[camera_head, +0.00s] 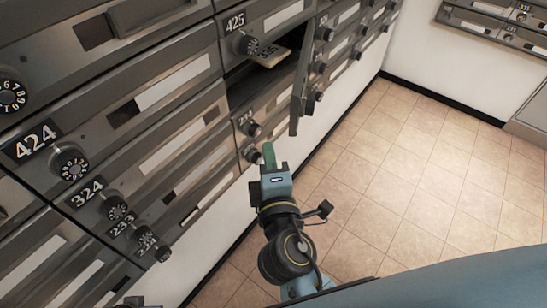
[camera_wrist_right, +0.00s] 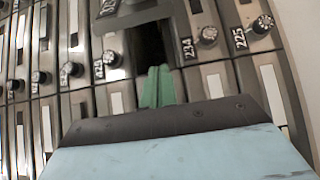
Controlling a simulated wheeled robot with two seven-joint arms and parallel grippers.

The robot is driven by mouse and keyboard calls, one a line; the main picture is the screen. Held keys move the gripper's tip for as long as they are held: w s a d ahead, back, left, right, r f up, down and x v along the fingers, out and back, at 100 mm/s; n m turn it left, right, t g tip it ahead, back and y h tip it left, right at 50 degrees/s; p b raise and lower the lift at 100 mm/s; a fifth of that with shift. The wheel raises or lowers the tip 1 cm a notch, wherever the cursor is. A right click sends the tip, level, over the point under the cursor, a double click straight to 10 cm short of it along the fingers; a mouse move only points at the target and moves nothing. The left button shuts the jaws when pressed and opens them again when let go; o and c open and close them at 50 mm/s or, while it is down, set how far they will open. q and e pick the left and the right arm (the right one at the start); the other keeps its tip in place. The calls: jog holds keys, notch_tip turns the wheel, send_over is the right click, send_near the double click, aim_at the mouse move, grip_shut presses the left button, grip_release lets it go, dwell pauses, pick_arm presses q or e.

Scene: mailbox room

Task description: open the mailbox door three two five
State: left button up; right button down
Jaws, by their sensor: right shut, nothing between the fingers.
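In the head view, a mailbox door (camera_head: 301,88) stands swung outward at the right side of a dark opening (camera_head: 284,78), below the 425 label. The number on this open door cannot be read. A pale yellowish item (camera_head: 270,56) shows at the top of the opening. My right gripper (camera_head: 268,155) is below the opening, its green fingers shut and empty, apart from the open door. In the right wrist view, its green fingertips (camera_wrist_right: 157,88) point toward a dark opening (camera_wrist_right: 153,45), left of the 234 label.
Rows of grey mailboxes with dial knobs cover the wall, including box 424 (camera_head: 36,140) and box 324 (camera_head: 87,192). Knobs (camera_head: 116,208) stick out from the doors. The tiled floor (camera_head: 410,170) to the right is clear. More mailboxes (camera_head: 490,24) hang on the far wall.

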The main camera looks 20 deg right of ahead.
pick_arm(q)
jog(key=shift+s+a+f+p, duration=0.1)
jog(key=shift+a+f+p, duration=0.15)
jog(key=shift+f, duration=0.25)
jog(key=shift+s+a+f+p, duration=0.1)
jog(key=shift+a+f, duration=0.1)
jog(key=shift+f, duration=0.3)
pick_arm(e)
jog(key=w+d, duration=0.4)
jog(key=w, duration=0.1)
jog(key=shift+d, duration=0.2)
pick_arm(q)
jog(key=shift+w, duration=0.1)
pick_arm(e)
jog(key=shift+d, duration=0.1)
